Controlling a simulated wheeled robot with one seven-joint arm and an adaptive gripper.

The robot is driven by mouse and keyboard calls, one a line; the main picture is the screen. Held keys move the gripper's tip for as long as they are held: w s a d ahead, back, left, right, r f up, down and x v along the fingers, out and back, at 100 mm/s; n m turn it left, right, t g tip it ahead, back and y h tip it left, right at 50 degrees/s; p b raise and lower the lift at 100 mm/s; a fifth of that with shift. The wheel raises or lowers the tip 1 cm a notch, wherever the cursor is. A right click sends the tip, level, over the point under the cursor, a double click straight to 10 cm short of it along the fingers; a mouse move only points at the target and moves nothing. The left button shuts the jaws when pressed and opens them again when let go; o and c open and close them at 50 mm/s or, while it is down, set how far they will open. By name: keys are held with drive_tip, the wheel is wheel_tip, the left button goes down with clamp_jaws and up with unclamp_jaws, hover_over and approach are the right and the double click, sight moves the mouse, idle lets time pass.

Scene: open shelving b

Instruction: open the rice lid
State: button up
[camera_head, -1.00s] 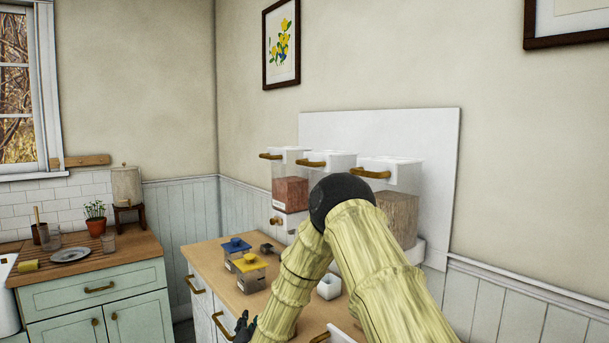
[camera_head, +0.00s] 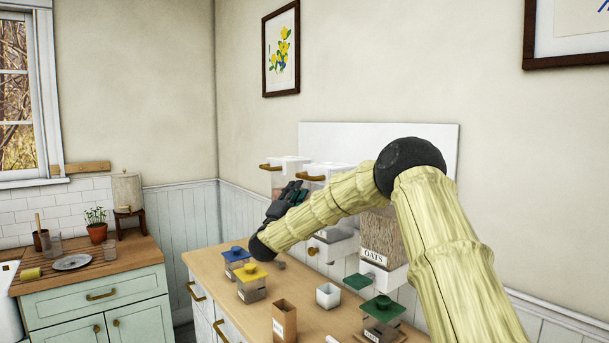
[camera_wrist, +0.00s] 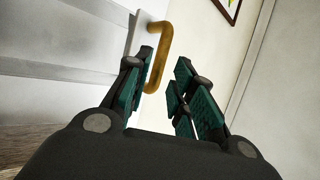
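Three clear dispensers with white lids hang on a white board. No label reading rice can be made out. The left lid (camera_head: 292,161) has a golden handle (camera_head: 269,167), and the middle lid (camera_head: 328,169) has another (camera_head: 309,177). The right dispenser (camera_head: 379,232) is labelled OATS; its lid is hidden behind my arm. My gripper (camera_head: 287,198) is in front of the left and middle dispensers, just below their handles. In the wrist view my gripper (camera_wrist: 163,72) is open, with a golden handle (camera_wrist: 157,58) beyond the left finger, not clearly between the fingers.
A spout knob (camera_head: 312,251) sticks out under the middle dispenser.

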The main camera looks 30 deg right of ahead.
sight(304, 177)
drive_tip(key=p+x, duration=0.3)
drive_tip(key=x, duration=0.4)
drive_tip(key=shift+w+d, duration=0.1)
drive_tip(key=shift+d, duration=0.05)
drive_tip(key=shift+c, duration=0.2)
clamp_jaws()
